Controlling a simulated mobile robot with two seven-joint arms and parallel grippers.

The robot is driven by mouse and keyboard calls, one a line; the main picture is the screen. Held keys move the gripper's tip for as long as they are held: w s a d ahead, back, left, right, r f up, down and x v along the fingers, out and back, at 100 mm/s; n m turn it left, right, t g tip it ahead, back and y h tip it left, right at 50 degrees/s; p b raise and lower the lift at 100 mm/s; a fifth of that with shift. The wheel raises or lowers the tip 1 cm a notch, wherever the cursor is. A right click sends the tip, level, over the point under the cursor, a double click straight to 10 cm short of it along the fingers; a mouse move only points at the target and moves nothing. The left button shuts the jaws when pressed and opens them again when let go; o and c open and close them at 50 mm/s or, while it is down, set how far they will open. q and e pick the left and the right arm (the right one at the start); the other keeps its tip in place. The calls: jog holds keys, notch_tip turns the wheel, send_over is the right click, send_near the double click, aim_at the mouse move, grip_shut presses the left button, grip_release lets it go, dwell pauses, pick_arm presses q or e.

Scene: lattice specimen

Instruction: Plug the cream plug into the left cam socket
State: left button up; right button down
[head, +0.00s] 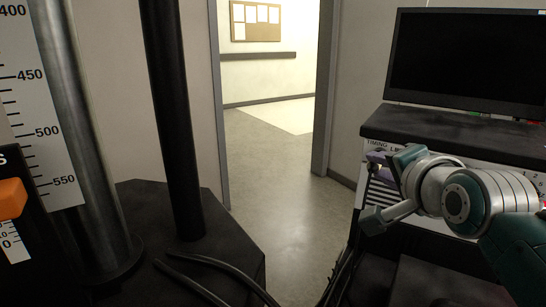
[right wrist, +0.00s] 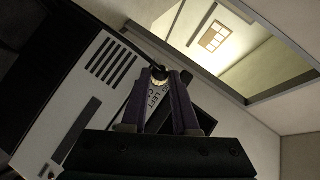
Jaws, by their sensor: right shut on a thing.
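My right gripper (head: 378,160) is at the front of the timing unit (head: 440,133), near its left end, under the "TIMING LI..." lettering. In the right wrist view the two purple fingers (right wrist: 160,80) are shut on the cream plug (right wrist: 158,84), which shows as a small cream piece with a black part at the fingertips. The lettering "LEFT C..." shows on the white panel (right wrist: 107,88) between the fingers. The left cam socket is hidden by the plug and fingertips; I cannot tell whether the plug touches it. My left gripper is not in view.
A dark monitor (head: 470,58) stands on the unit. Black cables (head: 345,270) hang at its left side. A vertical scale (head: 40,100) with a metal column and black post stands at the left. Open floor (head: 275,180) leads to a doorway between them.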

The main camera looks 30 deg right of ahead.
jog(key=shift+w+d, duration=0.4)
jog(key=shift+d, duration=0.3)
dwell(0.8)
jog(key=shift+f, duration=0.1)
dwell(0.5)
jog(key=c, duration=0.8)
grip_release()
jog(key=shift+d, duration=0.15)
jog(key=o, duration=0.7)
jog(key=p+v, duration=0.4)
jog(key=v, duration=0.1)
